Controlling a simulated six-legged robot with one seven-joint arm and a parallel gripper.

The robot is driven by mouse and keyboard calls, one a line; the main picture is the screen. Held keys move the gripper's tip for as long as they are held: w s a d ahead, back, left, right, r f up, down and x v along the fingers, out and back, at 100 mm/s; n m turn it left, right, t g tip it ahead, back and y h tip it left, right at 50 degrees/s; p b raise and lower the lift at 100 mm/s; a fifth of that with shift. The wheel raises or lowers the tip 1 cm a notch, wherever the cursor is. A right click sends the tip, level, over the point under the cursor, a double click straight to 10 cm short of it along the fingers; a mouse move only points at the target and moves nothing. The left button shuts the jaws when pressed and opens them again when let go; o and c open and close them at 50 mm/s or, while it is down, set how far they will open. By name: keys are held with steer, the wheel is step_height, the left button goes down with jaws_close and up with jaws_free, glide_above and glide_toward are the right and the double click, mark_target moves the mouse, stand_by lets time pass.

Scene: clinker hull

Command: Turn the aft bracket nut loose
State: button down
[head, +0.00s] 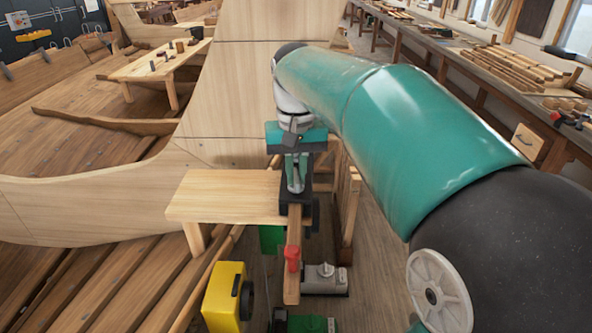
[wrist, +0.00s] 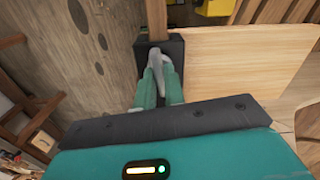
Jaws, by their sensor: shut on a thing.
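My gripper (head: 296,172) points down at the black bracket (head: 296,207) beside the pale hull planking. Its green fingers are shut on a light grey metal piece at the bracket, which appears to be the aft bracket nut (head: 295,185). In the wrist view, the fingers of my gripper (wrist: 158,82) close around this grey nut (wrist: 156,60) against the black bracket (wrist: 174,52). The fingers hide much of the nut, so its shape and seating are unclear.
A wooden bar (head: 293,230) with a red piece (head: 292,258) runs from the bracket. A pale wooden bench (head: 225,195) stands close on the left. A yellow case (head: 224,295) and a grey box (head: 325,278) are below. A long workbench (head: 480,70) lines the right.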

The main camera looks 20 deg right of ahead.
steer(key=shift+n, duration=0.3)
steer(key=n, duration=0.4)
steer(key=shift+n, duration=2.4)
steer(key=c, duration=1.5)
jaws_free()
steer(key=shift+r, duration=0.1)
